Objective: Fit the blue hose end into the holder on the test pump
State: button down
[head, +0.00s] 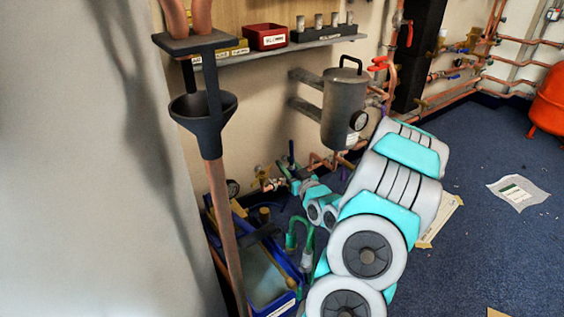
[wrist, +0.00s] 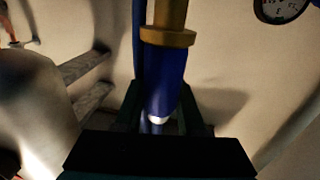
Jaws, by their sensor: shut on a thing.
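My gripper (wrist: 163,112) is shut on the blue hose end (wrist: 165,82), with a dark finger on each side of it. The hose end has a brass collar (wrist: 168,37) and a brass stem running out of the top of the wrist view. In the head view my gripper (head: 290,174) is small and partly hidden among pipes, with a thin dark blue upright piece at it. The test pump (head: 280,309) is a blue tank at the lower middle, partly hidden by my arm. I cannot make out its holder.
A copper post with a black funnel (head: 203,112) stands at the left. A grey cylinder vessel (head: 344,108) hangs on the wall behind my gripper. A shelf (head: 270,50) holds boxes above. A green hose (head: 291,238) loops by the tank.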

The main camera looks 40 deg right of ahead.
jog(key=shift+s+r, duration=0.1)
dwell(0.4)
notch_tip(320, 180, up, 4)
jog(key=shift+r+p, duration=0.2)
jog(key=shift+p, duration=0.6)
